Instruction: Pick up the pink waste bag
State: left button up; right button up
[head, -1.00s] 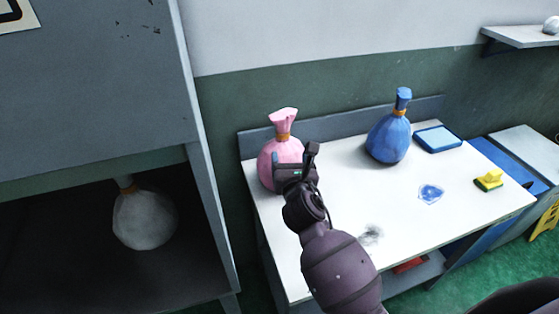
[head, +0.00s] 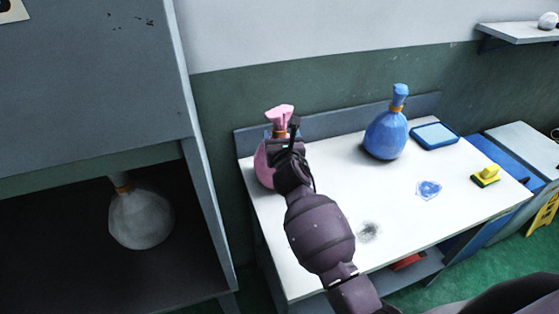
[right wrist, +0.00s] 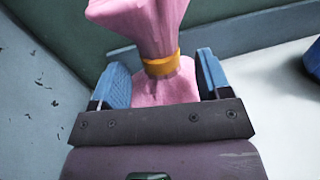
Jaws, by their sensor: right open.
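The pink waste bag (head: 263,167) stands upright on the left end of the white table (head: 330,200), partly hidden behind my right gripper (head: 281,136). Its neck is tied with an orange band. In the right wrist view the bag (right wrist: 158,90) shows between the two blue finger pads of my right gripper (right wrist: 160,78). The gripper is open, with one pad on each side of the neck near the band. A gap shows between the band and each pad. My left gripper is not in view.
A blue bag (head: 385,137) stands to the right on the table, with a blue tray (head: 434,136), a blue patch (head: 428,189) and a yellow sponge (head: 486,174). A grey cabinet (head: 205,180) holding a white bag (head: 141,220) stands close on the left.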

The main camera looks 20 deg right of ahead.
jog(key=shift+w+d, duration=0.15)
jog(key=shift+w, duration=0.7)
grip_shut()
